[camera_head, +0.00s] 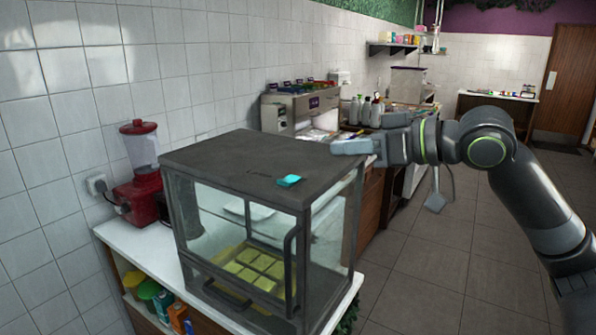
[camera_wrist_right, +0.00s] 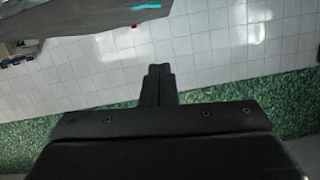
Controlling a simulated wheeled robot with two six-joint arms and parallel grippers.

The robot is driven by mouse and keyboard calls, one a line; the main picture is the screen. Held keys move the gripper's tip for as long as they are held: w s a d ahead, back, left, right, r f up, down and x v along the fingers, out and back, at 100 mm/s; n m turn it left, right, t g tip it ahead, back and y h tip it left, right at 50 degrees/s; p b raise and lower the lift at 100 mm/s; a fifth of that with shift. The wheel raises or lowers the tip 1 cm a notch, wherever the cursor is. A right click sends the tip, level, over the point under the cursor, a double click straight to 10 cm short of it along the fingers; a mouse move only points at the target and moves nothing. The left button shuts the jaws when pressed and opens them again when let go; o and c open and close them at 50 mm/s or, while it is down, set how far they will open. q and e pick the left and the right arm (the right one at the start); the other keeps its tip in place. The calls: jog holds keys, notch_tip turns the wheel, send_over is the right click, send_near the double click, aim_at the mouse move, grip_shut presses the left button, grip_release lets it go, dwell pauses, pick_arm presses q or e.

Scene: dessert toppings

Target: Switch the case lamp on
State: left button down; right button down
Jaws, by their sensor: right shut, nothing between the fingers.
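A dark grey display case (camera_head: 240,160) with glass sides stands on a white counter, with yellow squares (camera_head: 255,265) inside on its floor. A teal switch-like block (camera_head: 289,180) sits on the case's top near the front right edge. I cannot tell whether the lamp is lit. My right gripper (camera_head: 340,147) comes in from the right, shut and empty, at the back right of the case top, apart from the teal block. In the right wrist view the shut fingers (camera_wrist_right: 158,72) point toward the tiled wall, and the teal block (camera_wrist_right: 146,6) shows at the top edge. My left gripper is not in view.
A red blender (camera_head: 140,185) stands left of the case by the wall. A counter with a machine (camera_head: 290,108) and bottles (camera_head: 365,108) lies behind. A black handle (camera_head: 291,262) is on the case front. Open floor lies to the right.

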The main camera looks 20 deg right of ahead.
aim_at(297, 190)
jog(key=p+x, duration=0.3)
jog(key=x, duration=0.6)
jog(key=shift+w+a+r+p, duration=0.1)
jog(key=shift+w+a+p, duration=0.05)
jog(key=shift+p, duration=0.15)
notch_tip(297, 190, down, 2)
jog(key=shift+a+f+p, duration=0.15)
jog(key=shift+p, duration=0.2)
jog(key=shift+f, duration=1)
jog(key=shift+s+a+f, duration=0.1)
jog(key=shift+s+f, duration=0.15)
jog(key=shift+f, duration=0.15)
jog(key=shift+r+p, duration=0.15)
jog(key=shift+p, duration=0.2)
